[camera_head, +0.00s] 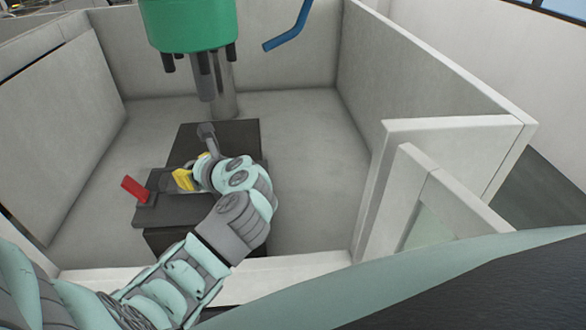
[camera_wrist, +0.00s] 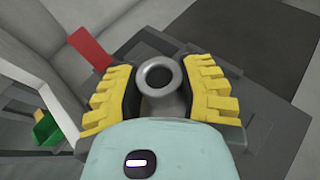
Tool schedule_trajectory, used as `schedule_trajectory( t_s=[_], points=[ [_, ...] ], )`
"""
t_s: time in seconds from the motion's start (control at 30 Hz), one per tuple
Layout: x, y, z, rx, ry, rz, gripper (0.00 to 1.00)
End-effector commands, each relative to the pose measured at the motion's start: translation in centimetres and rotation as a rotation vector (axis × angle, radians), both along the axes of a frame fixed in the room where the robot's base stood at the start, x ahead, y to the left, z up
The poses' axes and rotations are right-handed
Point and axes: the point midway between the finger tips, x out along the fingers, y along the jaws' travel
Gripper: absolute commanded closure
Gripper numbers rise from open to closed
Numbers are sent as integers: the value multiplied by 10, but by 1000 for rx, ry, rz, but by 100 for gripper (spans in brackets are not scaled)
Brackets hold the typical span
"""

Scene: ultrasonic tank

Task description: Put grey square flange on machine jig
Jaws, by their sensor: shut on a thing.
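The grey flange (camera_wrist: 158,80) shows in the wrist view as a round grey collar with a dark hole, between the yellow finger pads of my gripper (camera_wrist: 164,95). My gripper is shut on it. The flange's square base is hidden below. The machine jig (camera_head: 150,212) is a dark grey block with a red handle (camera_head: 134,188) at its left, under the drill in the head view. My gripper (camera_head: 184,180) is over the jig there. The flange looks to be at or just above the jig; I cannot tell whether they touch.
A green drill head (camera_head: 190,25) with a blue lever (camera_head: 288,28) hangs above the jig. Light grey walls (camera_head: 440,85) enclose the machine on several sides. The floor right of the jig (camera_head: 315,170) is clear. A small green thing (camera_wrist: 46,130) shows at the wrist view's left.

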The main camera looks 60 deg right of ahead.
Motion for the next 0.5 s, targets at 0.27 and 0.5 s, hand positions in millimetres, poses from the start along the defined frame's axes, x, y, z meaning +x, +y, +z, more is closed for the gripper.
schedule_trajectory(
  t_s=[0.27, 0.5],
  points=[
    [6, -20, -2, 1, 0, -3, 100],
    [6, -22, -22, 3, 0, -7, 100]
  ],
)
